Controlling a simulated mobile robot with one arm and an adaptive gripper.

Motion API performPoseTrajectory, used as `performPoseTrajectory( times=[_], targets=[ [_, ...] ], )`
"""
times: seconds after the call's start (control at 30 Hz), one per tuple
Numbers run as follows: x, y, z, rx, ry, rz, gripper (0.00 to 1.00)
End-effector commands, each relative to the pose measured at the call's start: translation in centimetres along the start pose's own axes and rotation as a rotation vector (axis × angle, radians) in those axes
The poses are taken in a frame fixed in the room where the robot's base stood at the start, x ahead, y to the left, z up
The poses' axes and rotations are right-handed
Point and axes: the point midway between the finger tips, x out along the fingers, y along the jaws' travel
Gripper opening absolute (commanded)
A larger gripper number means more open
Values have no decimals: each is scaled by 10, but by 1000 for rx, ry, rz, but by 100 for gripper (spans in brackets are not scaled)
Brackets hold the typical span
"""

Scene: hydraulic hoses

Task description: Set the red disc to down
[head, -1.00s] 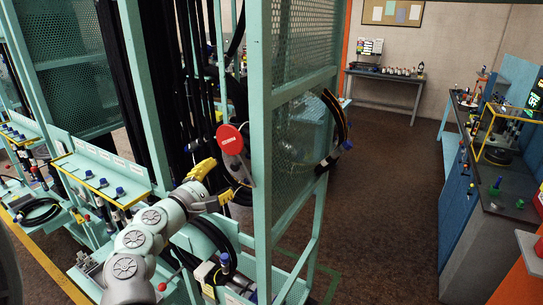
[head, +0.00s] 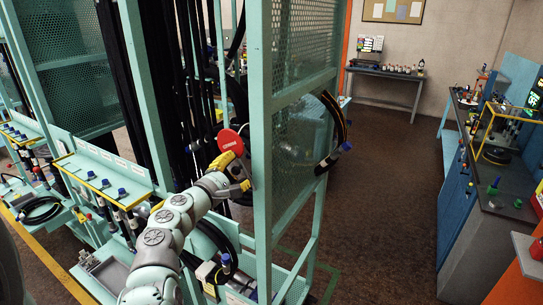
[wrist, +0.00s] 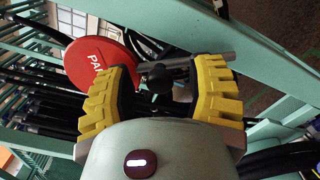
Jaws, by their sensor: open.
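The red disc (head: 232,140) with white lettering is mounted by the teal frame post in the head view. In the wrist view the red disc (wrist: 98,62) shows at the upper left, partly covered by the left yellow finger. My gripper (head: 238,172) is at the disc's lower edge in the head view. In the wrist view my gripper (wrist: 162,90) has its two yellow fingers spread apart, with a dark round knob (wrist: 160,78) and a grey rod (wrist: 185,60) between or just beyond them. I cannot tell whether a finger touches the disc.
A teal post and mesh panel (head: 300,120) stand just right of my gripper. Black hoses (head: 190,80) hang behind it. A teal shelf with blue caps (head: 100,175) is at the left. A curved hose (head: 338,120) hangs on the mesh. The floor to the right is clear.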

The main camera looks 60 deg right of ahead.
Motion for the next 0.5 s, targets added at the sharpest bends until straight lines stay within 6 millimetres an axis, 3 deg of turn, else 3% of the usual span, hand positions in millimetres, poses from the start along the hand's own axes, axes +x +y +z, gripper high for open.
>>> performPoseTrajectory(
  times=[0.1, 0.5],
  targets=[
    [1, -1, 1, 0, -2, -2, 56],
    [0, 0, 0, 0, -1, -1, 15]
  ],
)
